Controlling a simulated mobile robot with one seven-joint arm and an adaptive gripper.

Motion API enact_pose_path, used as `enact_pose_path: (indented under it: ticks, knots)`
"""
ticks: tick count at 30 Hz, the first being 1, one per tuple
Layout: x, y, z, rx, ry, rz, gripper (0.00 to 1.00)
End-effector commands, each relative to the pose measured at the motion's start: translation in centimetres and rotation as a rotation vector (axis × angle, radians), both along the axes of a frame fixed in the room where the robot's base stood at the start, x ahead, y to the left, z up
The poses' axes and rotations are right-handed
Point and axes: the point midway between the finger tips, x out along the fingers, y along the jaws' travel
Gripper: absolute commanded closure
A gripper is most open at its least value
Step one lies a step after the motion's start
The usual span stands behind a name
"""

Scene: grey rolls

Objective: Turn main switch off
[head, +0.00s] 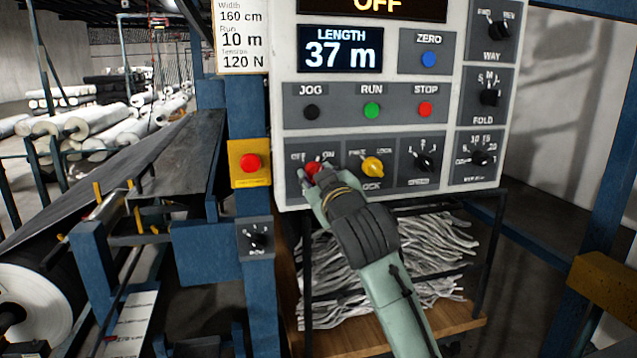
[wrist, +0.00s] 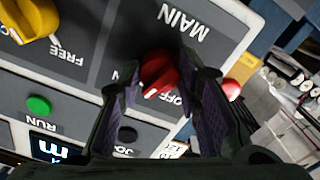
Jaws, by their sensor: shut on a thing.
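The main switch is a red rotary knob (head: 312,167) at the lower left of the white control panel, with OFF and ON labels above it. In the wrist view the red knob (wrist: 158,72) sits between my two dark finger pads, beside the word MAIN. A white mark on it points between the two labels, seemingly nearer OFF. My gripper (head: 318,174) is shut on this knob, and its fingers hide part of it in the head view. The display (head: 378,5) at the panel's top reads OFF.
A yellow lock knob (head: 372,167) is close to the right of my gripper. JOG, RUN and STOP buttons (head: 425,109) are above. A red button on a yellow box (head: 250,163) is left of the panel. Grey strips (head: 440,245) fill the shelf below.

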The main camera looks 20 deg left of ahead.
Motion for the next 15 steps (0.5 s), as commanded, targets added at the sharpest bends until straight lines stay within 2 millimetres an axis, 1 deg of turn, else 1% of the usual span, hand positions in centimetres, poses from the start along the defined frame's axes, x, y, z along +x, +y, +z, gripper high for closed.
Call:
enact_pose_path:
  ticks: [15]
  knots:
    - [0.06, -0.08, -0.09, -0.407, -0.276, -0.001, 0.97]
